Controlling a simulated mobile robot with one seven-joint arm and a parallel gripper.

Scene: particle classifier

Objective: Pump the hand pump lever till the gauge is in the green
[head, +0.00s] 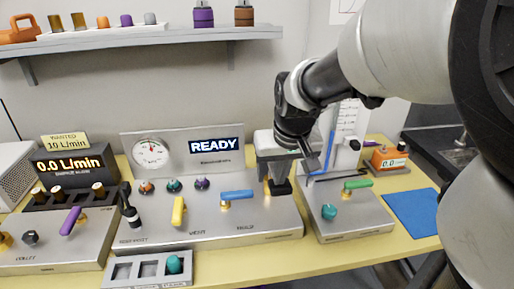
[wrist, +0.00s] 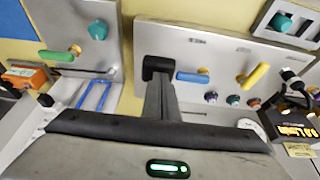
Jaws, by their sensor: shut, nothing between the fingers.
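The round white gauge (head: 152,152) stands on the back panel at left of centre; its needle and any green band are too small to read. A black upright lever (head: 130,208) at the left end of the middle console looks like the pump lever, but its label is unreadable. It seems to show at the right edge of the wrist view (wrist: 292,80). My gripper (head: 280,187) is shut and empty, pointing down over the right end of the console, right of the blue handle (head: 237,195) and well away from the black lever. Its closed fingertips (wrist: 158,66) also show in the wrist view.
A yellow handle (head: 179,211) stands between the black lever and the blue handle. A purple handle (head: 71,220) is to the left, and a green handle (head: 357,184) is on the right-hand module. The display (head: 216,146) reads READY. A small tray (head: 120,284) lies in front.

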